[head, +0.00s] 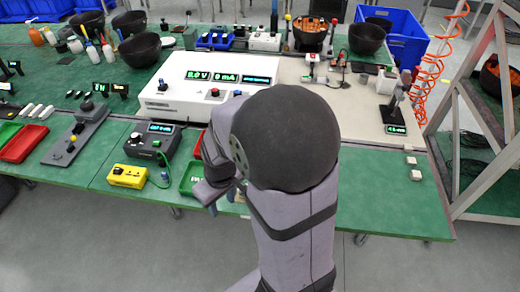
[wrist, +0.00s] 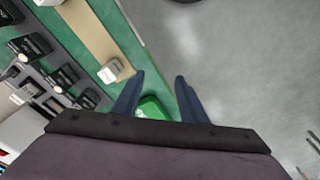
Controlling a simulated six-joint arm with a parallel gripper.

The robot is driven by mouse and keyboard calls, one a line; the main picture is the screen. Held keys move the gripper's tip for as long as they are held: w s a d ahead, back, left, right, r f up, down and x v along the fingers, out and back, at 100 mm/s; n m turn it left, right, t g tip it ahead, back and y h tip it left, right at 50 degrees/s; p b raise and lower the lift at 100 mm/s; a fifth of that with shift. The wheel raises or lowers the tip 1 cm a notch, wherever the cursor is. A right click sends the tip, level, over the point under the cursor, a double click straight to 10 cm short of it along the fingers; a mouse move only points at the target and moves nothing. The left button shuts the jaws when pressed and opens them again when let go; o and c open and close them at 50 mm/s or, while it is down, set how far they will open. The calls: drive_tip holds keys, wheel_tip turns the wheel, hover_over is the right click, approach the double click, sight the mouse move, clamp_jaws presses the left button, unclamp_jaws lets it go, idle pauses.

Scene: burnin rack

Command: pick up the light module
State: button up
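My gripper (wrist: 160,76) is open, its two dark blue fingers apart with nothing between the tips. In the head view my gripper (head: 220,193) hangs near the front edge of the green table, partly hidden by my arm. A small whitish block (wrist: 110,70), possibly the light module, sits on a tan strip left of the fingers in the wrist view. Two small pale blocks (head: 413,168) lie on the table at the right in the head view. I cannot tell which of these is the light module.
A green tray (wrist: 152,106) shows behind the fingers in the wrist view. In the head view, a yellow meter (head: 128,176), a dark instrument (head: 152,142) and a large white powered unit (head: 180,100) stand nearby. The grey floor lies beyond the table's front edge.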

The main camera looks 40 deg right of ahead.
drive_tip(key=w+d+r+n+p, duration=0.1)
drive_tip(key=w+d+n, duration=0.1)
drive_tip(key=d, duration=0.4)
drive_tip(key=w+d+r+n+p, duration=0.1)
drive_tip(key=w+d+n+p, duration=0.1)
drive_tip(key=d, duration=0.4)
drive_tip(key=w+d+r+n+y+p, duration=0.1)
drive_tip(key=w+d+r+n+p, duration=0.1)
drive_tip(key=d, duration=0.4)
drive_tip(key=shift+w+d+n, duration=0.15)
drive_tip(key=shift+w+n, duration=0.1)
drive_tip(key=shift+n, duration=0.05)
drive_tip(key=shift+w+f+p, duration=0.15)
drive_tip(key=shift+f+p, duration=0.45)
drive_tip(key=shift+f, duration=0.6)
drive_tip(key=shift+w+f+p, duration=0.2)
drive_tip(key=shift+f+p, duration=0.45)
drive_tip(key=shift+f, duration=0.55)
drive_tip(key=shift+w+f+p, duration=0.15)
drive_tip(key=shift+f+p, duration=0.45)
drive_tip(key=shift+f, duration=0.6)
clamp_jaws()
